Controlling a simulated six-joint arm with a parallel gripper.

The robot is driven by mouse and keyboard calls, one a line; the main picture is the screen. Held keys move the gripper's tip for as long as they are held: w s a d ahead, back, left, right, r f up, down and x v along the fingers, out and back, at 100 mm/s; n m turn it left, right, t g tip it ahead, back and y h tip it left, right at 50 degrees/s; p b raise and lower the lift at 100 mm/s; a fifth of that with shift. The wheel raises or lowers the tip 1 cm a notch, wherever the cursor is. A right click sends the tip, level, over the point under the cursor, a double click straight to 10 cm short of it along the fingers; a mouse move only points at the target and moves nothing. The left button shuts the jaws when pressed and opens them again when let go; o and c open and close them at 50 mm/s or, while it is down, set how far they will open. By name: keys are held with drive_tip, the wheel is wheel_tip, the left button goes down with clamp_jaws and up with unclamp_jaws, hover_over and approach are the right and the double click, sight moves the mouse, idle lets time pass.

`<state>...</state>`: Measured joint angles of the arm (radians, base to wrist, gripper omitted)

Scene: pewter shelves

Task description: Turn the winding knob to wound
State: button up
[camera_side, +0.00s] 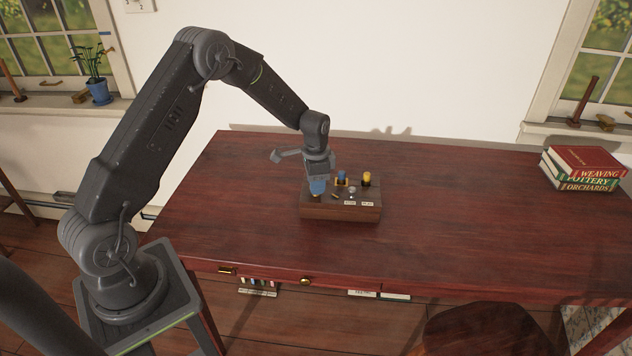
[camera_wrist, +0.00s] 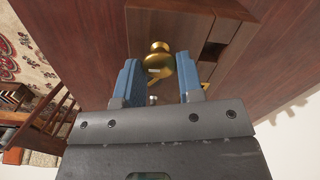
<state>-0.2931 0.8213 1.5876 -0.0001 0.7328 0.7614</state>
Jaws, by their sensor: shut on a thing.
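A wooden box (camera_side: 341,212) stands on the red-brown table, with small fittings on its top. My gripper (camera_side: 317,187) points down at the box's left end, its blue fingertips close to the top. In the wrist view, a brass winding knob (camera_wrist: 160,50) sits between the blue fingertips of my gripper (camera_wrist: 157,76), which are shut on it. A brass pointer-like piece shows below the knob. In the side view the fingertips mostly hide the knob. I cannot read which mark it points to.
A blue-topped peg (camera_side: 342,177), a yellow-topped peg (camera_side: 366,178) and a small silvery fitting (camera_side: 351,190) stand on the box right of my gripper. Small labels are too blurred to read. Stacked books (camera_side: 583,168) lie at the table's far right. The table between is clear.

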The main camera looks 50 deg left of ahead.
idle(0.4)
drive_tip(key=o, duration=0.9)
drive_tip(key=shift+r, duration=0.15)
drive_tip(key=shift+r, duration=6.8)
